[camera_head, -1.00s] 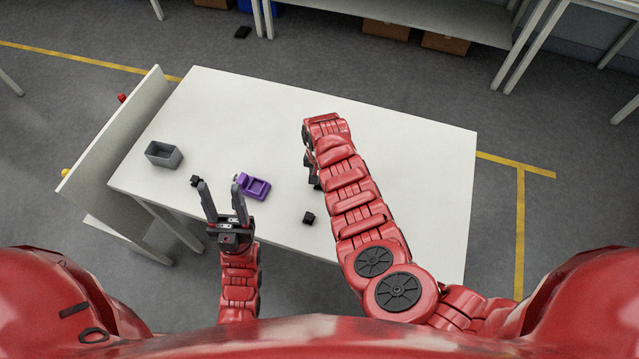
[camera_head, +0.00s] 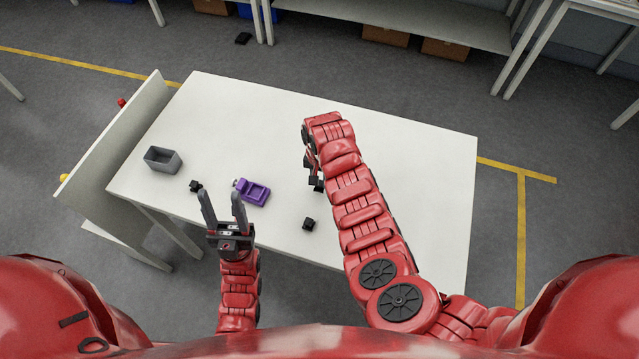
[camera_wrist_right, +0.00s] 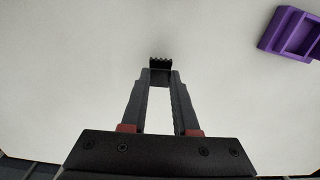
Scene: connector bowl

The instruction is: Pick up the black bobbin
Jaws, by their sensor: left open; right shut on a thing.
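My right gripper (camera_wrist_right: 160,84) is shut on a small black part with a row of short teeth, which I take for the black bobbin (camera_wrist_right: 160,63). In the head view this bobbin (camera_head: 319,186) shows below the right wrist, partly hidden by the arm; its height over the table is hard to tell. My left gripper (camera_head: 222,194) is open and empty at the table's front edge. Two similar small black parts lie on the table: one (camera_head: 196,186) just beyond the left fingertips, another (camera_head: 309,224) near the front edge.
A purple fixture (camera_head: 253,192) lies between the grippers and also shows at the right wrist view's upper right (camera_wrist_right: 290,32). A grey open box (camera_head: 163,160) stands at the left of the white table (camera_head: 410,150). An upright white panel (camera_head: 115,140) borders the table's left end.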

